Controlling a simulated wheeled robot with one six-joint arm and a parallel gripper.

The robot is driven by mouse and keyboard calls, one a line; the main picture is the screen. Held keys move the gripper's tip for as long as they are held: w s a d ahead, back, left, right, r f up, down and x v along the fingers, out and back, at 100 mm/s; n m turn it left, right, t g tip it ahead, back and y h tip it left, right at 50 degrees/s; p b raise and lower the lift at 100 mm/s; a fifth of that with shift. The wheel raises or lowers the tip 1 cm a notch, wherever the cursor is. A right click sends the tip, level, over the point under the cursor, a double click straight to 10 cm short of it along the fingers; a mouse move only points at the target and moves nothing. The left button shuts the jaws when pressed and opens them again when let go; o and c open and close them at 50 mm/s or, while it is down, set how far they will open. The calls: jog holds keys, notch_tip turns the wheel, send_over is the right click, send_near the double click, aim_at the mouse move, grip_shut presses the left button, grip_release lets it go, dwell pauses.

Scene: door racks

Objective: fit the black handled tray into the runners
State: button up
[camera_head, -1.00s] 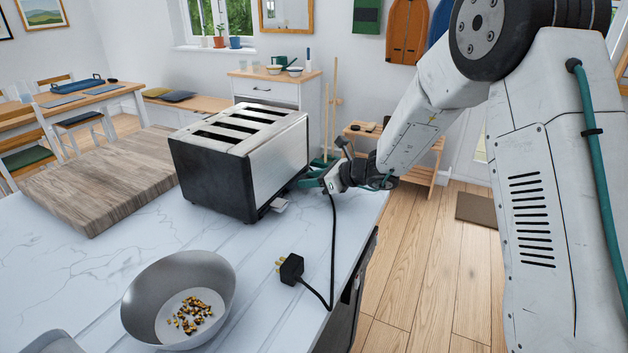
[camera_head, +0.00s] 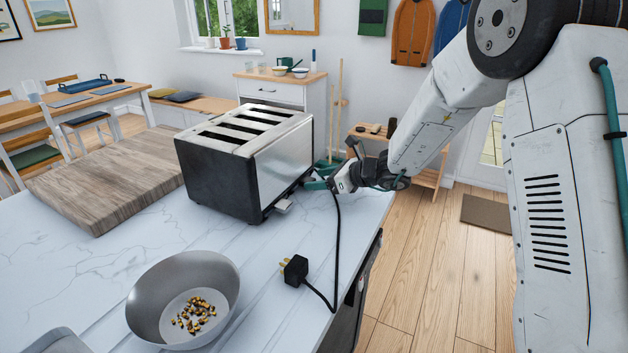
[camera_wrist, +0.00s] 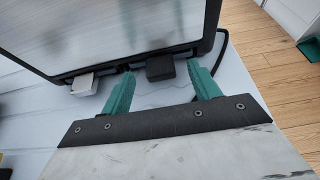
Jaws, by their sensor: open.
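The steel and black toaster (camera_head: 247,165) stands on the white marble worktop. In the wrist view its lower edge (camera_wrist: 133,68) crosses the top. A black block-shaped handle (camera_wrist: 160,68) sticks out under that edge. The rest of that tray is hidden, so I cannot tell how it sits in its runners. A silver-grey tab (camera_wrist: 84,84) sticks out to its left, and a pale tab shows in the head view (camera_head: 284,206). My gripper (camera_head: 317,178) is low at the toaster's right end. Its green fingers are open, one either side of the black handle, with gaps showing.
A black cable runs from beside the toaster to a plug (camera_head: 296,270) near the worktop's right edge. A grey bowl (camera_head: 150,310) with brass-coloured bits stands in front. A wooden board (camera_head: 105,185) lies left of the toaster. Beyond the right edge is open floor (camera_head: 430,260).

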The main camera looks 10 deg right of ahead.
jog(key=v, duration=0.5)
jog(key=shift+s+d, duration=0.1)
jog(key=shift+d, duration=0.1)
